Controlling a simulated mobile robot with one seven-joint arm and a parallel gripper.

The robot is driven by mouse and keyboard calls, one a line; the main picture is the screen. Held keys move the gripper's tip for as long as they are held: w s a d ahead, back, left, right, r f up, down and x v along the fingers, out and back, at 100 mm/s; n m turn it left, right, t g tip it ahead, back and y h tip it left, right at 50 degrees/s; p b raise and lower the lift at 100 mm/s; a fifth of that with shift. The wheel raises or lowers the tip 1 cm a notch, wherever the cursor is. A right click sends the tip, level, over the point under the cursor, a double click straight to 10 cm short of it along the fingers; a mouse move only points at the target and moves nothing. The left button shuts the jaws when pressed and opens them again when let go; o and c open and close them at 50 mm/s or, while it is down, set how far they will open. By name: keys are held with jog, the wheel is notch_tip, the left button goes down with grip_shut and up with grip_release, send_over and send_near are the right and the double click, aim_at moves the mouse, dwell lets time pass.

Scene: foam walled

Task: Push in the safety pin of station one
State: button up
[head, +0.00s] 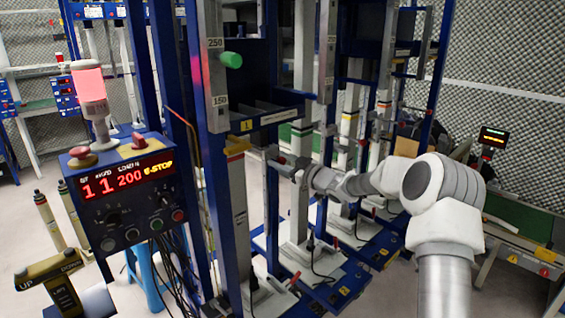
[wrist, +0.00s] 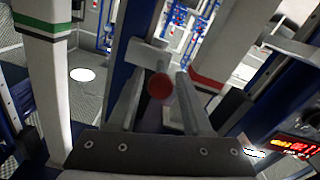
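A red ball-shaped knob (wrist: 160,86) shows in the wrist view, in front of a grey metal block (wrist: 148,55); it looks like the head of the safety pin. How far the pin is in cannot be told. My gripper (wrist: 161,80) has its two fingers apart, one on each side of the knob, with small gaps visible. The red knob (head: 281,160) is small there, beside the fingers. Contact cannot be told.
A control box (head: 122,190) with a lit red display and a glowing red lamp (head: 89,85) stands at left. A green knob (head: 231,60) sits higher on the post. More blue frames and pale columns stand close behind. Cables hang below the control box.

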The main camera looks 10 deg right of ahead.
jog(key=shift+o, duration=0.7)
jog(key=shift+s+d, duration=0.1)
jog(key=shift+s, duration=0.05)
jog(key=p+v, duration=0.1)
jog(key=v, duration=1.6)
